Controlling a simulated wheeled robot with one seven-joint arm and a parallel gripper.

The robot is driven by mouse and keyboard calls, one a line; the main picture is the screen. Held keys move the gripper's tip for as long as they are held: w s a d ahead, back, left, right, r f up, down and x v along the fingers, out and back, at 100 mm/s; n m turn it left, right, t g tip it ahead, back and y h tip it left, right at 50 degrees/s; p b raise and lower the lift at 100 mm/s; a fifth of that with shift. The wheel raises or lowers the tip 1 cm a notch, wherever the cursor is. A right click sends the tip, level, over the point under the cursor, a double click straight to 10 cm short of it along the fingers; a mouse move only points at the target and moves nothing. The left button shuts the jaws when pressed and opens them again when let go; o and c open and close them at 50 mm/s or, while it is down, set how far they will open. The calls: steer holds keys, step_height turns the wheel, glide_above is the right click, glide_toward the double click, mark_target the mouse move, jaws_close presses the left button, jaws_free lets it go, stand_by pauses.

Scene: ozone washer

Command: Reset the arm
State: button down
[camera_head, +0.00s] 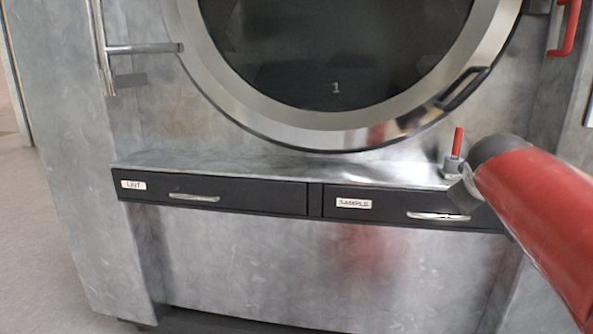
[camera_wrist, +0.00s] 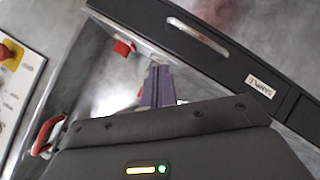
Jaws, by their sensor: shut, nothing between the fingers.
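My red arm (camera_head: 545,215) reaches in from the right edge of the head view, in front of the washer's right side. My gripper is not clearly seen there. In the wrist view my gripper (camera_wrist: 158,84) shows as dark purple-grey fingers, shut and empty. Its tips point toward the metal ledge beside the SAMPLE drawer. I cannot tell how far they are from the surface. The SAMPLE drawer (camera_head: 375,203) is shut and also shows tilted in the wrist view (camera_wrist: 225,62).
The LINT drawer (camera_head: 240,195) is shut. The round washer door (camera_head: 300,135) is shut above the ledge (camera_head: 290,168). A small red-handled fitting (camera_head: 457,142) stands on the ledge near my arm. Red handle (camera_head: 567,25) is upper right. The floor (camera_head: 35,235) at left is clear.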

steer(key=s+a+f+m+g+y, duration=0.3)
steer(key=s+a+f+y, duration=0.3)
steer(key=s+a+f, duration=1.2)
steer(key=s+f+g, duration=0.1)
steer(key=s+f, duration=0.2)
steer(key=shift+s+m+g, duration=0.35)
steer(key=shift+m+g, duration=0.05)
